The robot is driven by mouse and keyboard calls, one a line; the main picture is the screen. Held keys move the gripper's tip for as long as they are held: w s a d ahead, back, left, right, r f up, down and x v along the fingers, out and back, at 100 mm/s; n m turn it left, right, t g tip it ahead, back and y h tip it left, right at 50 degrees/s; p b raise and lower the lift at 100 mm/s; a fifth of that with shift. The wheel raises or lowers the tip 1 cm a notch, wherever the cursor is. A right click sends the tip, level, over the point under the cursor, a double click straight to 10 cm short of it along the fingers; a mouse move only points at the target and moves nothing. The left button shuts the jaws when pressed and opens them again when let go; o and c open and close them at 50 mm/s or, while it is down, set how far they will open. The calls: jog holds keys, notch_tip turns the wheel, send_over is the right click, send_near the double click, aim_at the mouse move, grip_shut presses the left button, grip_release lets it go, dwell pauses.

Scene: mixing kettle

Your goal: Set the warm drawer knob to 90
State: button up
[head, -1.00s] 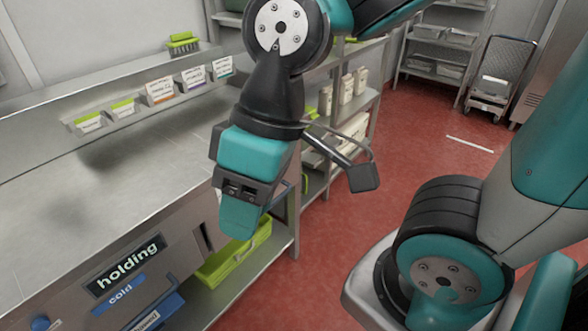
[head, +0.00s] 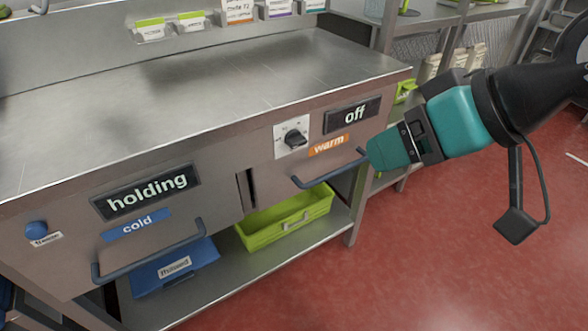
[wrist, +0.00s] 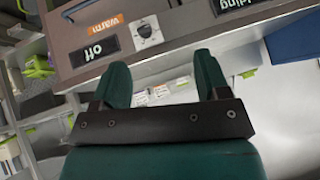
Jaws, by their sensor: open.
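The warm drawer knob (head: 294,138) is a black knob on a white square plate on the counter's front panel. A dark display (head: 352,115) to its right reads "off", and an orange "warm" label (head: 328,145) sits below. In the wrist view the knob (wrist: 146,31) shows upside down beyond the fingertips. My gripper (head: 370,154) is to the right of the knob, near the right end of the warm drawer's handle (head: 330,172). In the wrist view my gripper (wrist: 162,75) has its two teal fingers apart with nothing between them. I cannot tell whether it touches the handle.
The cold drawer's handle (head: 150,255) and the "holding" display (head: 146,191) are at the left. A blue button (head: 36,229) is at the far left. A green bin (head: 288,218) and a blue box (head: 175,266) stand on the lower shelf. The red floor (head: 450,260) at the right is clear.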

jog(key=w+a+f+t+y+b, duration=0.1)
jog(key=w+f+t+y+b, duration=0.2)
jog(key=f+b, duration=0.65)
jog(key=w+a+f+t+b, duration=0.1)
jog(key=w+f+t+b, duration=0.35)
jog(key=b, duration=0.85)
jog(key=t+p, duration=0.2)
jog(key=p, duration=0.3)
send_near(300, 143)
jog(key=shift+y, duration=0.4)
jog(key=p+x, duration=0.2)
jog(key=x, duration=0.7)
jog(key=shift+w+d+f, duration=0.15)
jog(key=shift+f, duration=0.05)
jog(key=shift+w, duration=0.1)
jog(key=shift+w+a, duration=0.25)
jog(key=shift+w, duration=0.05)
